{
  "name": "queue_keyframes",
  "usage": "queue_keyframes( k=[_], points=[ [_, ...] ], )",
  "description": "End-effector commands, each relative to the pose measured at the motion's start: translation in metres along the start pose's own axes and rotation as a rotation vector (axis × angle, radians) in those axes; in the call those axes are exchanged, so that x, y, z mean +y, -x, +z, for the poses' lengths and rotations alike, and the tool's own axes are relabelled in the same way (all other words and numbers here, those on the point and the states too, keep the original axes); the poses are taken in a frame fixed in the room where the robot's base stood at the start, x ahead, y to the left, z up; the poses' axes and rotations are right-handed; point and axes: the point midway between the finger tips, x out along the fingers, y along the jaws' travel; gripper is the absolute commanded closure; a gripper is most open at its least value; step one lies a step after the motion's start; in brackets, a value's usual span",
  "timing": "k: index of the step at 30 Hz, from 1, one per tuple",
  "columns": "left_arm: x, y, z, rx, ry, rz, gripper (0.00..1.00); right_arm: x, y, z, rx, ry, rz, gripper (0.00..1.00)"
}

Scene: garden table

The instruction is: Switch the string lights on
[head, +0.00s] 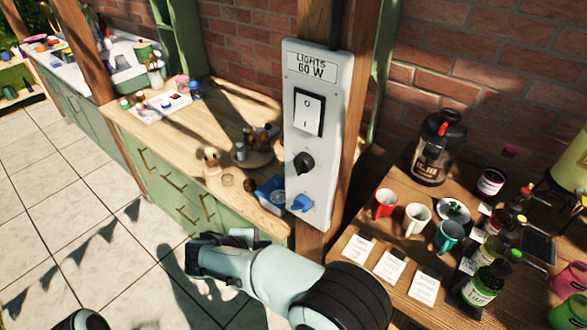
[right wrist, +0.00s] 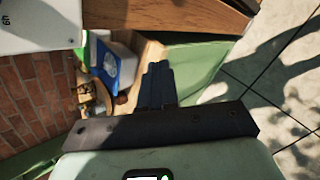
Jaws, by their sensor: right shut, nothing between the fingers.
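A white control panel (head: 317,135) labelled "LIGHTS 60 W" is fixed upright on a wooden post in the head view. It carries a white rocker switch (head: 308,112) marked O above and I below; I cannot tell which side is pressed. Below it are a black knob (head: 303,162) and a blue knob (head: 301,203). A corner of the panel (right wrist: 40,22) shows at upper left in the right wrist view. My right gripper (right wrist: 158,70) is shut and empty, below and left of the panel, apart from it. My left gripper is out of view.
A wooden counter (head: 180,135) with jars and a blue box (head: 270,190) stands left of the post. A table at right holds a red mug (head: 385,203), bottles, cards and a black dispenser (head: 437,147). The tiled floor (head: 50,200) is open at left.

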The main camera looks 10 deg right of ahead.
Motion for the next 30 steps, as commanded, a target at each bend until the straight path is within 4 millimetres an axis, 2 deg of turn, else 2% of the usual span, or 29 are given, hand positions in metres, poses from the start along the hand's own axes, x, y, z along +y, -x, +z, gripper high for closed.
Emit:
queue_keyframes(
  k=[1, 2, 3, 6, 9, 12, 15, 17, 26, 30],
  points=[
    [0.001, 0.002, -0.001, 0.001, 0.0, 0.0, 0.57, 0.042, 0.054, 0.006, -0.009, -0.035, 0.145, 1.0],
    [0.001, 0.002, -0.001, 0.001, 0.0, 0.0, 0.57, 0.061, 0.082, 0.013, -0.025, -0.061, 0.218, 1.0],
    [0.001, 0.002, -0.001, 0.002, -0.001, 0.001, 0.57, 0.084, 0.118, 0.025, -0.045, -0.105, 0.306, 1.0],
    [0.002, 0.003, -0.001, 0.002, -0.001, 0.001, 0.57, 0.121, 0.196, 0.061, -0.087, -0.227, 0.474, 1.0],
    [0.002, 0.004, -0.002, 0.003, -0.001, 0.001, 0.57, 0.139, 0.252, 0.096, -0.119, -0.343, 0.574, 1.0],
    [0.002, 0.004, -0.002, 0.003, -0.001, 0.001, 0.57, 0.145, 0.284, 0.12, -0.142, -0.422, 0.625, 1.0],
    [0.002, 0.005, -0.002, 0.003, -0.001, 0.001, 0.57, 0.147, 0.298, 0.132, -0.152, -0.46, 0.645, 1.0],
    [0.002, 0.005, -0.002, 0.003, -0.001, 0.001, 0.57, 0.147, 0.3, 0.134, -0.155, -0.466, 0.649, 1.0],
    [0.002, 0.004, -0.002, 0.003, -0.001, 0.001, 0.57, 0.148, 0.298, 0.133, -0.156, -0.463, 0.647, 1.0],
    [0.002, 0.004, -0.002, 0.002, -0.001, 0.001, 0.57, 0.154, 0.288, 0.137, -0.158, -0.463, 0.646, 1.0]
  ],
)
